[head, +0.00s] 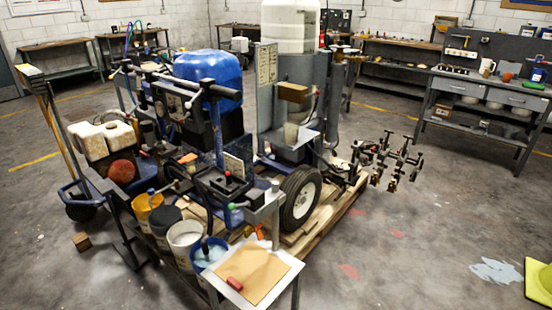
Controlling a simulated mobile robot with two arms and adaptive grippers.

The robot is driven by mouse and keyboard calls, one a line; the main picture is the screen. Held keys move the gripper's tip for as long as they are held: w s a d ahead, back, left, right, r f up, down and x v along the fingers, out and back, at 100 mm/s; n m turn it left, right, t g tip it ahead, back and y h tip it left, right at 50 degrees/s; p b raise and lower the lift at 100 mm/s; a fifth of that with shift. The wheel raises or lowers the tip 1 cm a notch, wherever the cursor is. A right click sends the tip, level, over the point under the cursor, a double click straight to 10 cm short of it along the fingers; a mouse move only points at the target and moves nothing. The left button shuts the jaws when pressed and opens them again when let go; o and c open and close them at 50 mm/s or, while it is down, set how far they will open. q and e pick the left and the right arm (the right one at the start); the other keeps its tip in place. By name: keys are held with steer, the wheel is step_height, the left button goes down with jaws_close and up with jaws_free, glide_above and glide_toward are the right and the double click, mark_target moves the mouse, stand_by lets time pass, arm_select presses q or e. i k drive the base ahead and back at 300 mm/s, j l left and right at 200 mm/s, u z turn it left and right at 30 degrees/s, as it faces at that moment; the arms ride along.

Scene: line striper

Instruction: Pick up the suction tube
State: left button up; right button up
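The line striper (222,130) stands on a wooden pallet in the middle of the head view, with a blue tank and dark handlebars. A thin dark tube (205,244), which looks like the suction tube, stands roughly upright in a blue bucket (203,270) of pale blue liquid at the front. Its lower end is hidden in the bucket, and its upper run is hard to separate from the machine's dark parts. Neither of my grippers shows.
Yellow, dark and white buckets (184,237) stand in a row beside the blue one. A small stand (288,262) with brown paper and a red object is close on the right. A workbench (480,92) stands back right. Open floor lies at right.

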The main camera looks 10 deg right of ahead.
mark_target(205, 246)
steer(key=i+j+z, duration=0.1)
steer(key=j+z, duration=0.2)
steer(key=z, duration=0.15)
steer(key=i+j+z, duration=0.1)
steer(key=j+z, duration=0.75)
steer(key=j, duration=0.1)
